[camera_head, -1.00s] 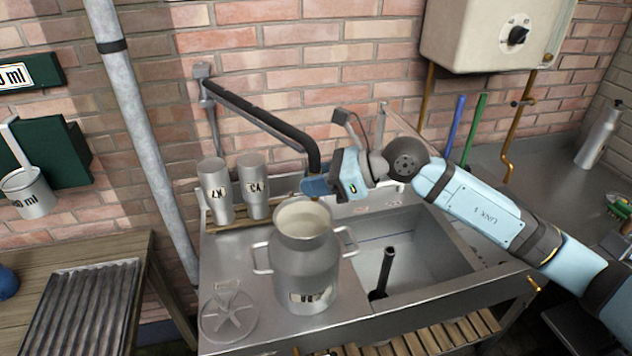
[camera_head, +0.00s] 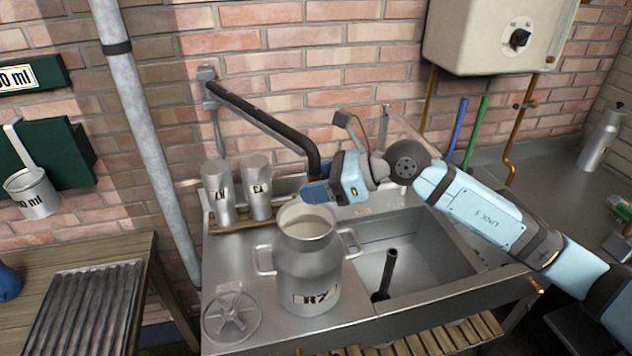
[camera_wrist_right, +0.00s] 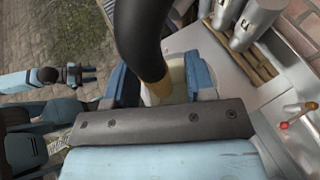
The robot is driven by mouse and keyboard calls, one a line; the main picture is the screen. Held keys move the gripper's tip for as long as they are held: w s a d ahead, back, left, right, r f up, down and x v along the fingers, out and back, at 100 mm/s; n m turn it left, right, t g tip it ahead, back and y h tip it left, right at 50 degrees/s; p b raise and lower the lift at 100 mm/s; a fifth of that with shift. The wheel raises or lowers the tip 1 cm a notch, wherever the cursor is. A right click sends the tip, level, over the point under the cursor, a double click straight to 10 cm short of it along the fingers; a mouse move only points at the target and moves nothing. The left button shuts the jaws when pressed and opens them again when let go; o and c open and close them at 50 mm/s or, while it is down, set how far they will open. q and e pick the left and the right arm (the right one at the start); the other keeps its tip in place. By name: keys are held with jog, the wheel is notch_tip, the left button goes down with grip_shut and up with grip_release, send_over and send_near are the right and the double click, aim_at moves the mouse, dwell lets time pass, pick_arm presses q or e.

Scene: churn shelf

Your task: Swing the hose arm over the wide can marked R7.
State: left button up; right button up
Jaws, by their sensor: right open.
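The wide can marked R7 (camera_head: 306,268) stands upright on the left part of the sink top, mouth open, pale inside. The black hose arm (camera_head: 262,122) reaches from its wall bracket and bends down behind and above the can's mouth. My right gripper (camera_head: 314,190) is at its lower end. In the right wrist view the hose (camera_wrist_right: 146,38) ends in a brass-coloured tip (camera_wrist_right: 158,90) between the open blue fingers (camera_wrist_right: 160,82); a pale surface shows beyond it. Contact is unclear. My left gripper (camera_wrist_right: 80,74) seems to show small at that view's left; its jaws are unclear.
Two narrow marked cans (camera_head: 218,195) (camera_head: 258,188) stand on a slatted rack behind the R7 can. A spoked lid (camera_head: 231,317) lies at front left. The sink basin (camera_head: 420,245) with an upright dark pipe (camera_head: 387,270) is right of the can.

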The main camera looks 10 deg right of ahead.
jog(key=b+v, duration=0.3)
jog(key=v, duration=1.1)
jog(key=shift+a, duration=0.1)
jog(key=s+a+f+m+t+p, duration=0.15)
jog(key=f+m+t, duration=0.55)
jog(key=m, duration=0.7)
jog(key=s+a+f+m+t+p, duration=0.1)
jog(key=a+f+m+t+p, duration=0.25)
jog(key=f+m, duration=0.75)
jog(key=s+f+m+g+h+p, duration=0.1)
jog(key=s+f+m+g+h, duration=0.4)
jog(key=s+f+m, duration=1.2)
notch_tip(320, 180, down, 4)
jog(key=m+h, duration=0.4)
jog(key=shift+s+r+p, duration=0.25)
jog(key=shift+s+p, duration=0.1)
jog(key=shift+s, duration=0.05)
